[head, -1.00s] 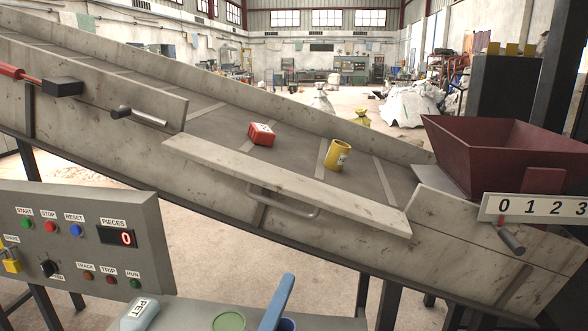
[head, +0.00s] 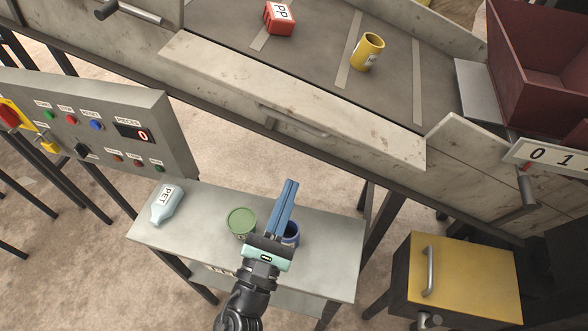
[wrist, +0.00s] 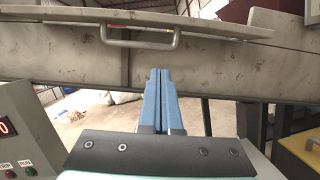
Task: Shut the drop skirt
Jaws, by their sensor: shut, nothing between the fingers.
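The drop skirt (head: 300,95) is a long pale, scuffed panel on the near side of the sloping conveyor. It sticks outward from the side wall, leaving the belt edge open to view. A grey bar handle (head: 292,122) shows just below it. In the wrist view the skirt (wrist: 190,24) crosses the top nearly edge-on, with the handle (wrist: 140,42) beneath. My gripper (head: 291,182) has blue fingers, shut and empty, above the small table and apart from the skirt. In the wrist view its fingertips (wrist: 160,72) point toward the conveyor wall, below the handle.
A red PP block (head: 279,18) and a yellow can (head: 367,52) lie on the belt. The small table (head: 160,240) holds a PET bottle (head: 166,205), a green can (head: 241,222) and a blue container (head: 291,235). A control panel (head: 110,115) stands left, a yellow-topped cabinet (head: 465,278) right.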

